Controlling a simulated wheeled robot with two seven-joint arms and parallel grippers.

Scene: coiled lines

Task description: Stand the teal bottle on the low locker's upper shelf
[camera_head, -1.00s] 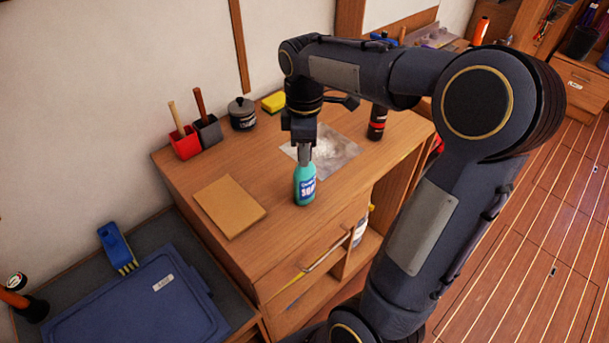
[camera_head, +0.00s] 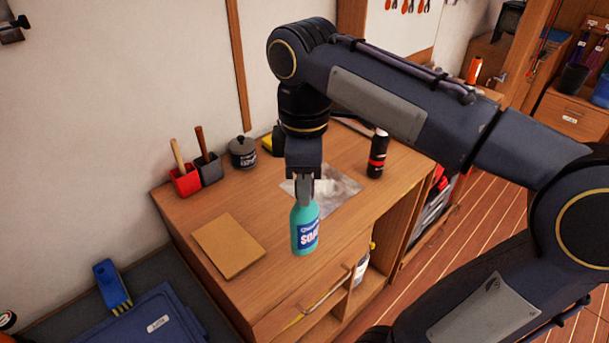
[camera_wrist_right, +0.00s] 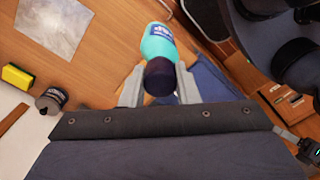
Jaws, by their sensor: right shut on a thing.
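The teal bottle (camera_head: 305,229) has a blue "SOAP" label and is upright. My right gripper (camera_head: 305,198) is shut on its top and holds it over the desk's front part. It appears raised off the wood. In the right wrist view the bottle (camera_wrist_right: 158,42) shows between the two fingers (camera_wrist_right: 160,88), its dark cap towards the camera. The wooden desk unit (camera_head: 200,215) has an open compartment on its front right, with a pale bottle (camera_head: 364,265) inside. I cannot tell whether this unit is the low locker. My left gripper is not in view.
On the desk are a brown pad (camera_head: 228,247), a red holder (camera_head: 186,182), a grey holder (camera_head: 209,170), a dark pot (camera_head: 242,153), a grey sheet (camera_head: 338,190) and a black can (camera_head: 377,155). A blue case (camera_head: 140,322) lies at lower left. Floor (camera_head: 480,205) shows at right.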

